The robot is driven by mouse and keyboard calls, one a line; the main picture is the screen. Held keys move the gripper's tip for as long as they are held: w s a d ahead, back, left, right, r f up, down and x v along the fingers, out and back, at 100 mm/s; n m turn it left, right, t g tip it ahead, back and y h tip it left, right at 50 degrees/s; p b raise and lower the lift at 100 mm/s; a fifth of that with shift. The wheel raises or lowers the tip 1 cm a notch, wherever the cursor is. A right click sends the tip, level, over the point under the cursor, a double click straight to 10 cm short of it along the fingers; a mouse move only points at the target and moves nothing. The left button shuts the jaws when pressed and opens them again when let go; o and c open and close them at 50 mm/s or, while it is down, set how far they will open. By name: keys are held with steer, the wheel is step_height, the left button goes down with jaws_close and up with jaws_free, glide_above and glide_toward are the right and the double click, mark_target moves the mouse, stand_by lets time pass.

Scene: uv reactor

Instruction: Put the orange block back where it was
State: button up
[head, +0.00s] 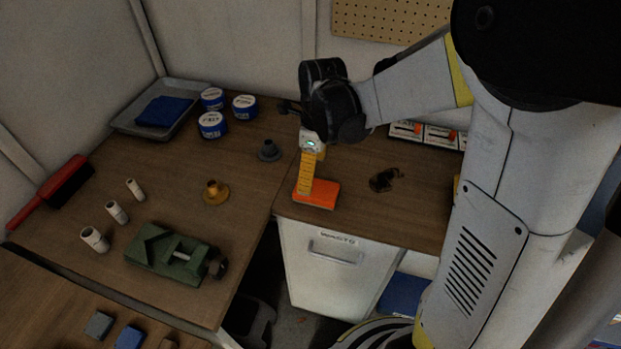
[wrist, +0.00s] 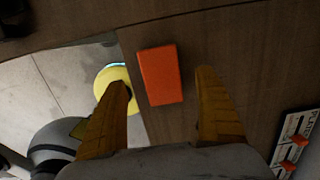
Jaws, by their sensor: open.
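The orange block (head: 320,194) lies flat on the wooden worktop near its front edge, above the white drawer unit. It also shows in the wrist view (wrist: 160,75), lying between and slightly beyond my fingertips. My gripper (head: 308,178) points down at the block, with its yellow fingers over the block's left part in the head view. In the wrist view my gripper (wrist: 164,82) is open, with one finger on each side of the block and visible gaps between. I cannot tell how high the fingertips are above the worktop.
A dark small object (head: 384,179) lies to the right of the block, and a grey flanged part (head: 269,151) stands to the left. A brass flanged part (head: 215,191) and a green vise (head: 165,252) stand farther left. White-and-orange boxes (head: 441,137) stand at the back right.

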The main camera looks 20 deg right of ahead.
mark_target(313, 188)
steer(key=s+d+r+n+t+p, duration=0.1)
steer(key=s+r+n+t, duration=0.5)
steer(key=s+r+n, duration=0.7)
steer(key=n, duration=1.2)
steer(key=shift+s+t+h, duration=0.2)
steer(key=shift+t+h, duration=0.1)
steer(key=shift+t, duration=0.1)
